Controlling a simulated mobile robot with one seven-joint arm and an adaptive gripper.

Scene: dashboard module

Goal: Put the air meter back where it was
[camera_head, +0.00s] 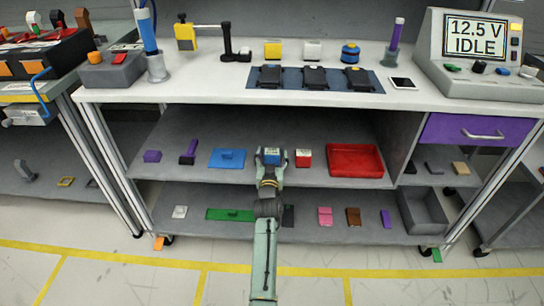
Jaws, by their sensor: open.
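My gripper (271,152) is at the middle shelf (330,131), reached from the front. Its fingers are open, one on each side of a small blue block with a pale top (272,158). I cannot tell whether the fingers touch the block. A red block with a white top (303,158) stands just right of it. Either small block could be the air meter; no label is legible. My gripper hides part of the blue block.
On the same shelf are a blue flat case (227,159), purple pieces (152,156) at left, and a red tray (382,161) at right. The worktop (190,93) overhangs the shelf. The lower shelf (240,233) holds several small things and a grey bin (443,217).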

